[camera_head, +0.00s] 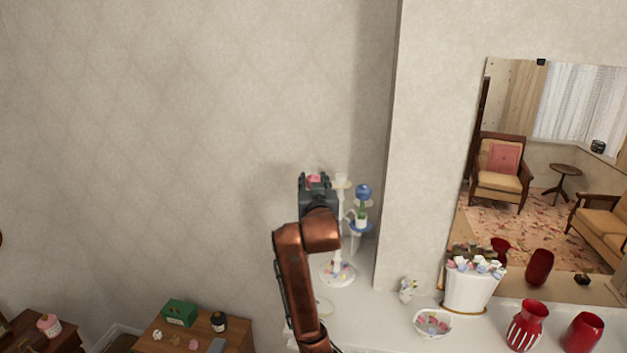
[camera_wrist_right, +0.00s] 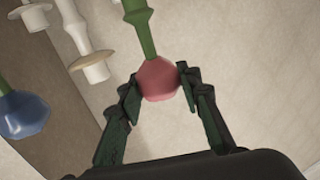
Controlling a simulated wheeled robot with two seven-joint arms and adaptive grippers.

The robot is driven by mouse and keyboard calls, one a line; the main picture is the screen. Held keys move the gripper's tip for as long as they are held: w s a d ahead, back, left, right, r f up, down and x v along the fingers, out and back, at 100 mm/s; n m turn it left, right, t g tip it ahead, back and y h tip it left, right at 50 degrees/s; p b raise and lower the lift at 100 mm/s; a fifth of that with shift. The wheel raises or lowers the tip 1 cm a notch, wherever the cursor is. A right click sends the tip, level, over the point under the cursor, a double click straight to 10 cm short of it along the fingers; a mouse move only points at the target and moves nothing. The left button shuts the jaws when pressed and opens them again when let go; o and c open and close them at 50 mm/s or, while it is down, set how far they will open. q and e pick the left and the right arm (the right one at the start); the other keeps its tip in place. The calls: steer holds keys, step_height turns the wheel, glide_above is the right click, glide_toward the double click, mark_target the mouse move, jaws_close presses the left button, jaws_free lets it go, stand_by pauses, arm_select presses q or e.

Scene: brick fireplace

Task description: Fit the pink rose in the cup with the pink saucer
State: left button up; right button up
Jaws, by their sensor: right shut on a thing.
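My right gripper (camera_head: 317,184) is raised at the left of a white stand (camera_head: 338,260) with cups and saucers. It is shut on the pink rose (camera_head: 314,178). In the right wrist view the fingertips grip the sides of the pink bloom (camera_wrist_right: 158,82), and its green stem (camera_wrist_right: 143,35) runs to the top edge. Beside it is a white cup with a tan or pinkish saucer (camera_wrist_right: 92,57); I cannot tell whether this is the pink one. The rose is apart from this cup. My left gripper is out of view.
A blue rose (camera_head: 363,192) stands in a cup with a blue saucer (camera_head: 361,228), close right of my gripper. A white vase of flowers (camera_head: 470,291), a small bowl (camera_head: 432,323) and red vases (camera_head: 527,325) stand on the white mantel. The wall rises behind the stand.

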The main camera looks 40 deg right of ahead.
steer(key=shift+f+b, duration=0.35)
steer(key=shift+f, duration=0.5)
steer(key=o, duration=1.2)
steer(key=shift+o, duration=0.2)
steer(key=v, duration=1.2)
